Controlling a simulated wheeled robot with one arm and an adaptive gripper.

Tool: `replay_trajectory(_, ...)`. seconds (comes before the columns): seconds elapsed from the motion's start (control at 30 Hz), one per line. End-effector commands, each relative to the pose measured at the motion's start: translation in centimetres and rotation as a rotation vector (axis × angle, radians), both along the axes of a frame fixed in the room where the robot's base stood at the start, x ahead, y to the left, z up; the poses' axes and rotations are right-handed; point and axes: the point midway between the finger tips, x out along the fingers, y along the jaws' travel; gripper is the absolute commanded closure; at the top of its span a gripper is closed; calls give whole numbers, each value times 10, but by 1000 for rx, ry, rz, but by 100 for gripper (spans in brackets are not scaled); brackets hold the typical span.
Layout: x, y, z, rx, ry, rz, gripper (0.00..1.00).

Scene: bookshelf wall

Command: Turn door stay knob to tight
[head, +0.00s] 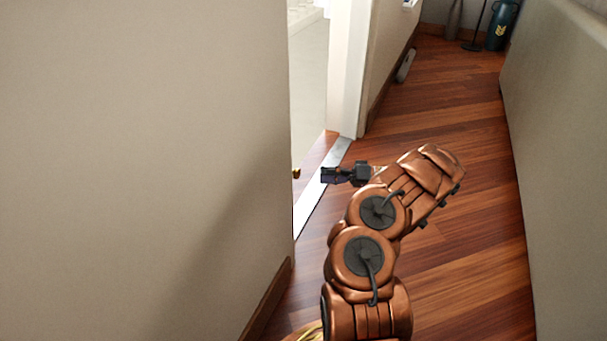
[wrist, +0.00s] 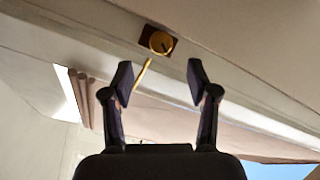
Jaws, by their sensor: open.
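The door stay knob (wrist: 161,43) is a round yellow-gold knob with a dark mark on its face. It sits on a dark square plate (wrist: 146,34) on a pale surface, at the top middle of the wrist view. A thin gold rod (wrist: 142,76) slants down from near it. My gripper (wrist: 159,80) is open, its two dark fingers apart below the knob with nothing clearly held. In the head view a small gold piece (head: 296,173) shows at the wall's edge, just left of my gripper (head: 323,175); most of it is hidden.
A large beige wall (head: 140,130) fills the left of the head view and hides part of the doorway. A white door frame (head: 348,70) stands beyond my arm. Another beige surface (head: 560,150) bounds the right.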

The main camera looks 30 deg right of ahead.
Motion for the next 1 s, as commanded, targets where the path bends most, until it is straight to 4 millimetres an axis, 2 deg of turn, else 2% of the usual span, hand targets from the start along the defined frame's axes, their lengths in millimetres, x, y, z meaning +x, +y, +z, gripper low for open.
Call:
replay_trajectory(0.6, 39, 53, 0, 2, 0, -1, 41)
replay_trajectory(0.9, 41, 55, 1, 1, 0, -2, 41)
replay_trajectory(1.0, 41, 55, 1, 1, 0, -2, 52)
